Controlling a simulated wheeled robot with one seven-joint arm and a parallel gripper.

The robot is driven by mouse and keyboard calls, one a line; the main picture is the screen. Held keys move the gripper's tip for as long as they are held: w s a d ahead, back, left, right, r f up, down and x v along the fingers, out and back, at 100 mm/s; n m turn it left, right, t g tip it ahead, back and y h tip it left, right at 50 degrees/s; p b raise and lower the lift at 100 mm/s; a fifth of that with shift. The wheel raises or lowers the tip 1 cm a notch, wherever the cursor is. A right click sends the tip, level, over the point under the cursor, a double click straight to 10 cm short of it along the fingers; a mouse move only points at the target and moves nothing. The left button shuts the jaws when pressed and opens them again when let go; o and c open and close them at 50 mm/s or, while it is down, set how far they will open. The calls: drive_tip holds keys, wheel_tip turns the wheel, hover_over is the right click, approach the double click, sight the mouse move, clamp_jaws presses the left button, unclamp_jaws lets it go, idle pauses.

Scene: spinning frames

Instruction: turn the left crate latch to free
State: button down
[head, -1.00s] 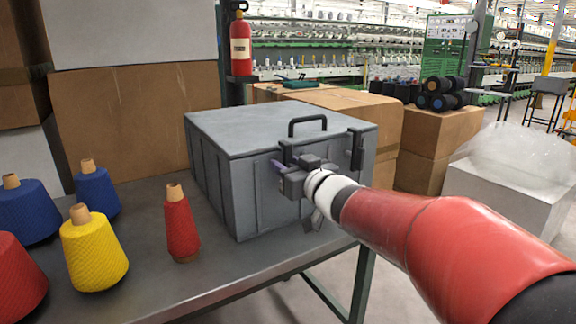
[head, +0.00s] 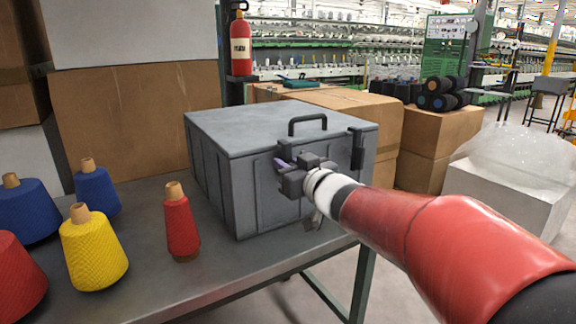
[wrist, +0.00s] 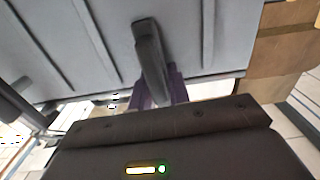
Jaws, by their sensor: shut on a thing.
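The grey crate (head: 262,190) stands on the table with its lid shut and a black handle on top. The left crate latch (head: 284,149) is a small dark bar on the front face, mostly hidden behind my gripper in the head view. In the wrist view the left latch (wrist: 149,52) is a long dark grey lever, slightly tilted, running down between the purple fingers. My gripper (head: 282,163) is shut on this latch, with a finger on either side of it (wrist: 158,93). The right latch (head: 357,149) is dark, upright and apart from my gripper.
Red (head: 181,224), yellow (head: 94,252) and blue (head: 97,194) yarn cones stand on the metal table (head: 225,275) left of the crate. Cardboard boxes (head: 345,113) are behind it. A white box (head: 508,200) stands at the right. The floor in front is clear.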

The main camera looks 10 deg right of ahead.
sight(272, 171)
drive_tip(key=n+b, duration=0.2)
drive_tip(key=n, duration=0.1)
drive_tip(key=a+n+b, duration=0.1)
drive_tip(key=n, duration=0.1)
drive_tip(key=shift+s+f, duration=0.15)
drive_tip(key=shift+f, duration=0.2)
drive_tip(key=n+b, duration=0.2)
drive_tip(key=n, duration=0.1)
drive_tip(key=f+n+b, duration=0.1)
drive_tip(key=n+b, duration=0.1)
drive_tip(key=n, duration=0.1)
drive_tip(key=a+n+b, duration=0.1)
drive_tip(key=n, duration=0.2)
drive_tip(key=shift+s+f+b, duration=0.15)
drive_tip(key=shift+b, duration=0.25)
drive_tip(key=shift+f+n+b, duration=0.25)
drive_tip(key=shift+n+b, duration=0.6)
drive_tip(key=shift+n, duration=0.85)
drive_tip(key=c, duration=1.4)
unclamp_jaws()
drive_tip(key=shift+c, duration=0.2)
